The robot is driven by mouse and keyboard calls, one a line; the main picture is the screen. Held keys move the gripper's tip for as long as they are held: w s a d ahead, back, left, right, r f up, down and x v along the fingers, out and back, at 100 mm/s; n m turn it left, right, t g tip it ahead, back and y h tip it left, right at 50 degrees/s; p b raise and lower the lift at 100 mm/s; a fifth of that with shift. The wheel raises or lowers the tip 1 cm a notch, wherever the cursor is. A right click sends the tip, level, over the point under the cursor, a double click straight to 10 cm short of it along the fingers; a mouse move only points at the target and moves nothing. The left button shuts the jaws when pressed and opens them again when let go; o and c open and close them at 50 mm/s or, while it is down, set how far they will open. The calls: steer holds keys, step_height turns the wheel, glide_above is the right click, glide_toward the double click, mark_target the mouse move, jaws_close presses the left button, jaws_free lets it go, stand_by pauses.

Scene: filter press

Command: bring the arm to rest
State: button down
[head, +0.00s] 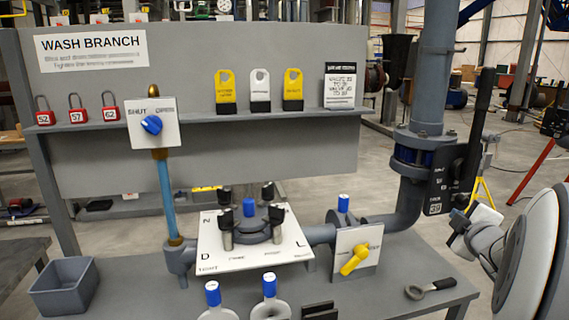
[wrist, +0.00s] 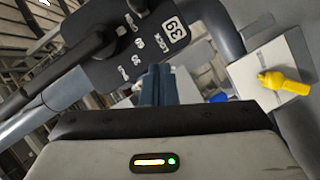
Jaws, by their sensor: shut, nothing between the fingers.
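My gripper (head: 458,222) is at the right in the head view, held in the air beside the upright pipe and below the black lever plate. The white links of my arm reach in from the right edge. In the wrist view the shut fingers (wrist: 156,84) stand together past the dark edge of the gripper body, with nothing seen between them. The black plate marked 39 (wrist: 135,40) lies ahead of them. The yellow valve handle (wrist: 284,84) is to their right in that view.
The bench holds a flanged fitting on a white plate (head: 215,262), a yellow-handled valve (head: 355,258), a black-handled tool (head: 430,289) and a grey bin (head: 64,286). Padlocks and tags line the back panel (head: 190,80). The black lever (head: 480,120) and pipe (head: 432,80) stand close to my gripper.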

steer(key=s+a+f+m+g+y, duration=0.1)
steer(key=s+a+f+m+g, duration=0.2)
steer(key=s+a, duration=0.3)
steer(key=s+a+f+m+g+y+p, duration=0.1)
steer(key=s+a+f+m+g, duration=0.2)
steer(key=a, duration=1)
steer(key=s+a+f+m+g+y+p, duration=0.1)
steer(key=s+a+f+m+g+y, duration=0.1)
steer(key=s+a+g, duration=0.4)
steer(key=s+a+f+m, duration=0.1)
steer(key=s+a+m, duration=0.1)
steer(key=s+a, duration=0.2)
steer(key=shift+s+a+f+g, duration=0.3)
steer(key=shift+s+a+f, duration=0.05)
steer(key=shift+s, duration=0.4)
